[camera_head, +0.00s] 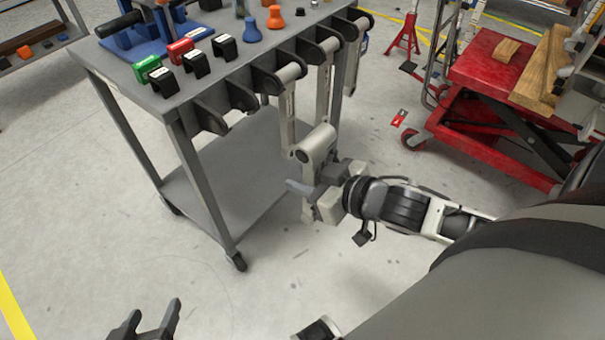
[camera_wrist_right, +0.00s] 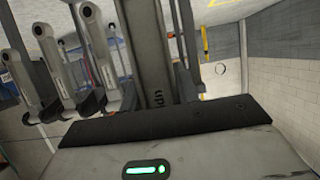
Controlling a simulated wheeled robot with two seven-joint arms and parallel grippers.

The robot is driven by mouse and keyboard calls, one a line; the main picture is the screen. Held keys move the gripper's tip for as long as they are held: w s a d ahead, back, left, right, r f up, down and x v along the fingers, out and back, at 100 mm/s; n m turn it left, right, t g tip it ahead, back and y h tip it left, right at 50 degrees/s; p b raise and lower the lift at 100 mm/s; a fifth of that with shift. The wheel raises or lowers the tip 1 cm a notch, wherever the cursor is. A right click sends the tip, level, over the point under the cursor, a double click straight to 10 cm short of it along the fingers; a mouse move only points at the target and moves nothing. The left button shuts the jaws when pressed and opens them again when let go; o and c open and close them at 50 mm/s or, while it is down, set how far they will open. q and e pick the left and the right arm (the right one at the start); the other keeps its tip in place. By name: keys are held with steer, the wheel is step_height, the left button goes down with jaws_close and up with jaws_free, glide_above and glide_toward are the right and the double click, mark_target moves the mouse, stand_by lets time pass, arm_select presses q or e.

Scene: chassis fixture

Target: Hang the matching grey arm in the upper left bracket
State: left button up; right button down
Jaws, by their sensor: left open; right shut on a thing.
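My right gripper (camera_head: 318,190) is shut on a grey arm (camera_head: 318,145), held upright in front of the cart's edge, clear of the floor. In the right wrist view the held grey arm (camera_wrist_right: 150,45) fills the middle and bears partly visible lettering. Other grey arms (camera_head: 287,105) hang from dark brackets on the cart's edge; they also show at the left of the wrist view (camera_wrist_right: 98,50). My left gripper (camera_head: 145,325) is open and empty at the bottom left.
The grey cart (camera_head: 125,80) carries a green block (camera_head: 147,68), a red block (camera_head: 180,50) and blue and orange pieces. Its left edge brackets (camera_head: 210,118) are empty. A red lift table (camera_head: 480,75) with wood stands at the right. The floor between is mostly clear.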

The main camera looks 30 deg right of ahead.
steer(key=s+d+p, duration=0.3)
steer(key=s+p, duration=0.1)
steer(key=s, duration=0.4)
steer(key=shift+s+r+p, duration=0.15)
steer(key=shift+s+p, duration=0.15)
steer(key=shift+s, duration=0.05)
steer(key=shift+w, duration=0.1)
stand_by(0.4)
